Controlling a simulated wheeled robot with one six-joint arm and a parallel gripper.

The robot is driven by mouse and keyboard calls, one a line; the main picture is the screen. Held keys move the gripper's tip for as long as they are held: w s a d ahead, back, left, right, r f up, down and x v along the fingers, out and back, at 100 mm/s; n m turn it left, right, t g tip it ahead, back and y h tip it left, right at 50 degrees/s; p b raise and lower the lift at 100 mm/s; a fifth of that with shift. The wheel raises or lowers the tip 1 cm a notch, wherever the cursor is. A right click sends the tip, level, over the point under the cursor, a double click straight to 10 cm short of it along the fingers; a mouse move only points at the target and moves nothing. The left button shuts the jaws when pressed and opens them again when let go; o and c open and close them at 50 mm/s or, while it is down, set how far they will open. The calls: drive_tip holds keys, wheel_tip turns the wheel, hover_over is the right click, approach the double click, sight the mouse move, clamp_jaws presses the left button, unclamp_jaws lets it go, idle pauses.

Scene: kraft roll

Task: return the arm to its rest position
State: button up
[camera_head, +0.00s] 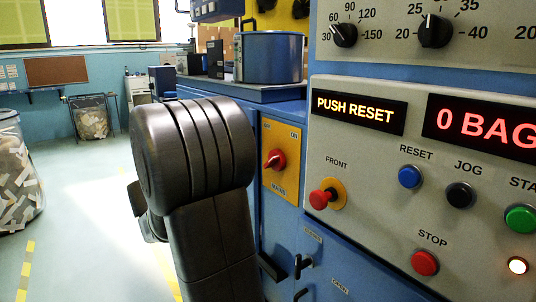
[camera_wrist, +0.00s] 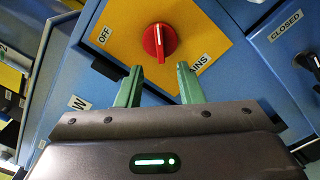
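My gripper (camera_wrist: 158,72) shows in the wrist view with its two green fingers spread apart and nothing between them. The fingertips point toward the red mains switch (camera_wrist: 160,42) on its yellow plate (camera_wrist: 205,22). The switch appears just beyond the fingertips, and I see no grip on it. In the head view, my dark arm stands in the middle and hides the gripper's fingers. There the red mains switch (camera_head: 275,159) shows clear to the right of my arm, on the blue cabinet front.
Right of my arm is a control panel (camera_head: 380,235) with a red FRONT knob (camera_head: 322,198), a STOP button (camera_head: 425,263) and a display (camera_head: 358,111) reading "PUSH RESET". Cabinet handles (camera_head: 303,263) stick out below. Bins of paper scrap (camera_head: 14,172) stand at left; floor between is open.

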sight(268, 161)
drive_tip(key=x, duration=1)
drive_tip(key=shift+b, duration=0.35)
drive_tip(key=shift+d+r+p, duration=0.1)
drive_tip(key=shift+r+p, duration=0.15)
drive_tip(key=shift+p, duration=0.45)
drive_tip(key=shift+n+p, duration=0.9)
drive_tip(key=n+p, duration=0.5)
drive_tip(key=p, duration=0.3)
drive_tip(key=shift+w+n, duration=0.15)
drive_tip(key=shift+n, duration=0.25)
drive_tip(key=shift+f, duration=0.15)
